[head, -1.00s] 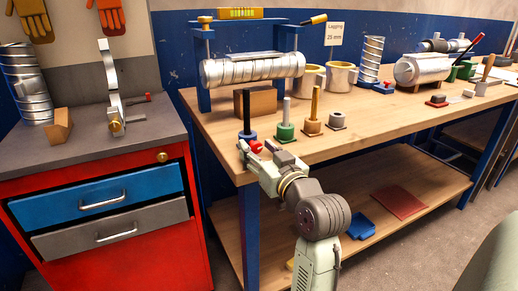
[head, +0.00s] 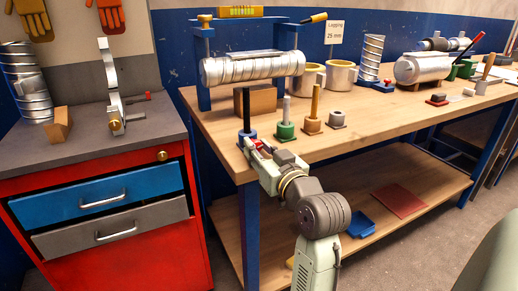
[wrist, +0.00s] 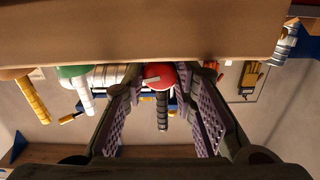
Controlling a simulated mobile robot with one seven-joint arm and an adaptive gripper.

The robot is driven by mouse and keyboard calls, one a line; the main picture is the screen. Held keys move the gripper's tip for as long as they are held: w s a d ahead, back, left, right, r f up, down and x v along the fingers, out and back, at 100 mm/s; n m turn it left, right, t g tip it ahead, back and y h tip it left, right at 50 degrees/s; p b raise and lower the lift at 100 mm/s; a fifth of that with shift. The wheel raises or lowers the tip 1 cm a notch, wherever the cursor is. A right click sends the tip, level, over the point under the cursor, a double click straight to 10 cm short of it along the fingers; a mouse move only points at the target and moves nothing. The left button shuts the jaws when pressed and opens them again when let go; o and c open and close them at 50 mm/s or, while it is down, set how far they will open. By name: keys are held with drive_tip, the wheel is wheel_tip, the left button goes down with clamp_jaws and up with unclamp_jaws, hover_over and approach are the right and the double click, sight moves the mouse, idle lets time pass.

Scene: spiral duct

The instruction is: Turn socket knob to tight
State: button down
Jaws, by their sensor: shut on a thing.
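The red socket knob (wrist: 158,76) is round with a pale mark on its face. It sits between the fingertips of my gripper (wrist: 160,84) in the wrist view. My gripper is shut on it. The black post (wrist: 162,112) of the socket shows beyond the knob. In the head view, my gripper (head: 254,147) is at the front left corner of the workbench, against the front of the blue socket base (head: 243,138) with its upright black post (head: 246,108). In that view the fingers largely hide the knob.
Green (head: 285,130) and tan (head: 312,126) socket bases with posts stand right of the blue one. A spiral duct (head: 252,68) lies on a blue stand behind. The workbench (head: 380,128) has bare wood along its front. A red drawer cabinet (head: 120,255) stands at left.

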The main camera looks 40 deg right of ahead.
drive_tip(key=m+p, duration=0.2)
drive_tip(key=shift+r+m+p, duration=0.1)
drive_tip(key=shift+m+p, duration=1.5)
drive_tip(key=shift+m, duration=0.4)
drive_tip(key=c, duration=1.3)
unclamp_jaws()
drive_tip(key=shift+f, duration=0.2)
